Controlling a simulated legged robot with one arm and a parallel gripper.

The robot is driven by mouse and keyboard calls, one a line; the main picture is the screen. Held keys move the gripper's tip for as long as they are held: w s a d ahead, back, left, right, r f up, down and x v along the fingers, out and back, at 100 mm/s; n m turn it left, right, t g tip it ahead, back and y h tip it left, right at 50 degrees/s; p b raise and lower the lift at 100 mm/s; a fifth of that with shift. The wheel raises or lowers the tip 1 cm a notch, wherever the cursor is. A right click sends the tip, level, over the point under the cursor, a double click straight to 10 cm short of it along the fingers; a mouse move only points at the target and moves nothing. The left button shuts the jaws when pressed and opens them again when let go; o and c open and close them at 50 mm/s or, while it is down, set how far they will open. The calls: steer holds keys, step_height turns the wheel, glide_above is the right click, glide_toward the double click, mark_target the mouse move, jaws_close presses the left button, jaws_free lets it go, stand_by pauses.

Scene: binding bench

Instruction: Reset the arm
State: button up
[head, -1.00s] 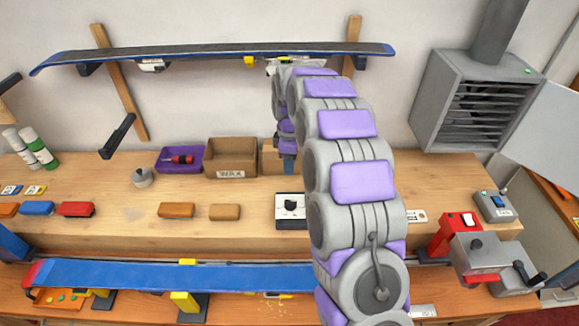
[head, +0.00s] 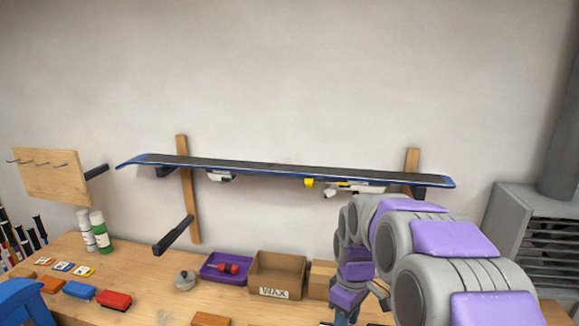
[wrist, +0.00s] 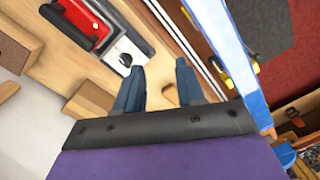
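My gripper (wrist: 160,85) shows in the wrist view with its two blue-grey fingers spread apart and nothing between them. It hangs above the bench. A red and silver device (wrist: 80,25) and a white plate with a black knob (wrist: 124,58) lie beyond the fingertips, to the left. In the head view my arm rises at the lower right, in front of the bench and the wall. My gripper is mostly hidden there, at the bottom edge behind the arm.
A dark ski or board (head: 290,170) rests on wall brackets behind my arm. On the bench (head: 130,262) stand a purple tray (head: 212,270), a WAX box (head: 277,275), spray cans (head: 98,232) and red and blue blocks. A grey vented unit (head: 515,225) is at the right.

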steer(key=s+f+m+b, duration=0.1)
steer(key=s+m, duration=0.2)
steer(key=s, duration=0.7)
steer(key=s+f+m+b, duration=0.1)
steer(key=s+m, duration=0.2)
steer(key=s, duration=0.8)
steer(key=s+d+f+m+g+b, duration=0.1)
steer(key=s+m+b, duration=0.1)
steer(key=s, duration=0.8)
steer(key=shift+s+f+m, duration=0.2)
steer(key=shift+s+m, duration=0.2)
steer(key=shift+m, duration=0.5)
